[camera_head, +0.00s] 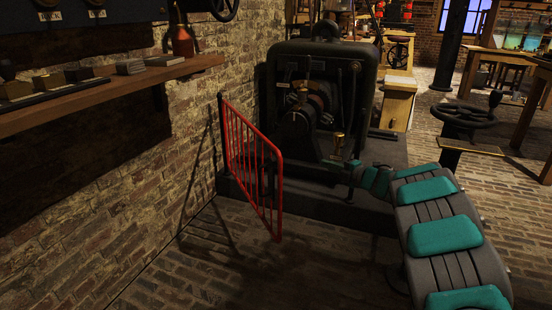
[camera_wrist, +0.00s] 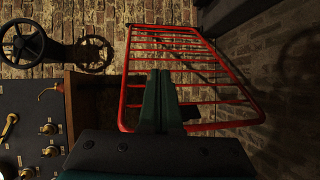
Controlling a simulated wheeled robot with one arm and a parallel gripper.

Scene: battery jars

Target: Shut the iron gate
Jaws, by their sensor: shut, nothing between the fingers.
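The red iron gate (camera_head: 254,165) stands left of the dark machine, by the brick wall. Its far upright is near the wall and its free end juts forward over the floor, so it stands swung out. In the wrist view the gate's red bars (camera_wrist: 185,75) lie beyond my fingers. My gripper (camera_head: 330,164) is to the right of the gate, in front of the machine, and looks apart from it. In the wrist view my gripper (camera_wrist: 158,74) has its dark fingers together with nothing between them. Whether the fingertips touch the bars cannot be told.
The dark machine (camera_head: 318,62) stands on a low plinth (camera_head: 335,200) behind my gripper. A wooden shelf (camera_head: 110,95) runs along the brick wall (camera_head: 130,180) at left. A handwheel (camera_head: 465,116) stands at right. The brick floor (camera_head: 240,280) before the gate is clear.

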